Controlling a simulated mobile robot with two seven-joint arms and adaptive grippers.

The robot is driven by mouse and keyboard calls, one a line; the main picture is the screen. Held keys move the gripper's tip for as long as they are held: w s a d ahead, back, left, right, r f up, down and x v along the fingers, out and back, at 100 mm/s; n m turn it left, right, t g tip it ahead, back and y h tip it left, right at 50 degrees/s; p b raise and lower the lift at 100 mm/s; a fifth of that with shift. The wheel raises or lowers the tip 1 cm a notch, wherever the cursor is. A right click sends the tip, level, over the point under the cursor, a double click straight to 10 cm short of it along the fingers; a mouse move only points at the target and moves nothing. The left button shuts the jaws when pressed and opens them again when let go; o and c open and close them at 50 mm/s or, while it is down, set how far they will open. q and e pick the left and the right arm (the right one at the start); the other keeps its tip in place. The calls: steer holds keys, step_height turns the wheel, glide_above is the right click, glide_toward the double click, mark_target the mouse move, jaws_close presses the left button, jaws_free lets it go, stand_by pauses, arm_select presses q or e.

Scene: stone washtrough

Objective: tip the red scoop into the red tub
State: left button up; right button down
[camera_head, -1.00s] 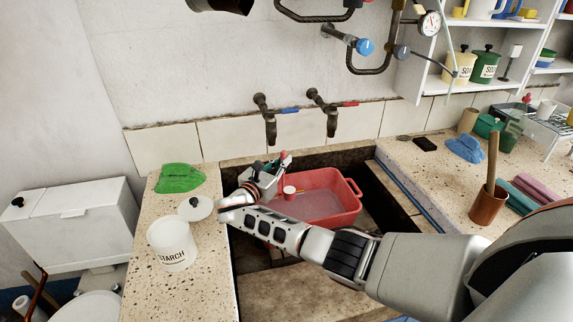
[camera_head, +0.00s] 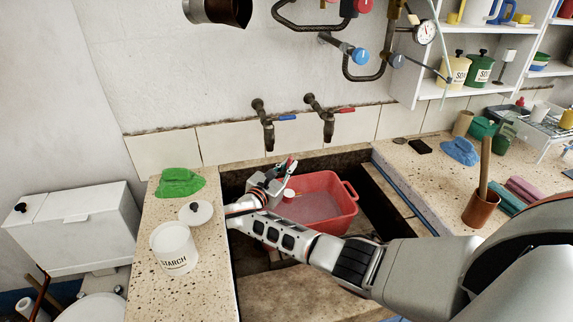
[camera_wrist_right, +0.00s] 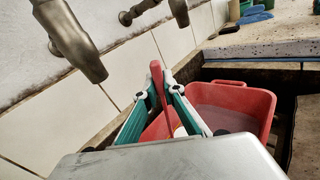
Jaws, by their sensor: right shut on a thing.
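The red tub (camera_head: 335,216) stands in the sunken stone trough, with greyish content inside. My right gripper (camera_head: 282,173) is over the tub's left side, shut on the red handle of the scoop. The scoop (camera_head: 289,195) shows as a small red cup with a white top, over the inside of the tub; I cannot tell how far it is tilted. In the right wrist view the red scoop handle (camera_wrist_right: 158,82) stands between the green-lined fingers, with the tub (camera_wrist_right: 240,103) beyond. The scoop's cup is mostly hidden there. My left gripper is not in view.
A white starch jar (camera_head: 174,248), its lid (camera_head: 196,212) and a green cloth (camera_head: 180,182) lie on the left ledge. Two taps (camera_head: 328,125) hang behind the trough. A brown pot with a wooden handle (camera_head: 481,208) stands on the right counter.

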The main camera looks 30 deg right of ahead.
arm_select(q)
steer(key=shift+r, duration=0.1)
arm_select(e)
steer(key=shift+s+d, duration=0.1)
steer(key=shift+s+d+p, duration=0.1)
steer(key=shift+p, duration=0.25)
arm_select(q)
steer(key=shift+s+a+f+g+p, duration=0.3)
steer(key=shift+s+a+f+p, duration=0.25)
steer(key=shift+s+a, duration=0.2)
arm_select(e)
steer(key=shift+s+d+m, duration=0.7)
steer(key=shift+s+m, duration=0.15)
steer(key=shift+m, duration=0.05)
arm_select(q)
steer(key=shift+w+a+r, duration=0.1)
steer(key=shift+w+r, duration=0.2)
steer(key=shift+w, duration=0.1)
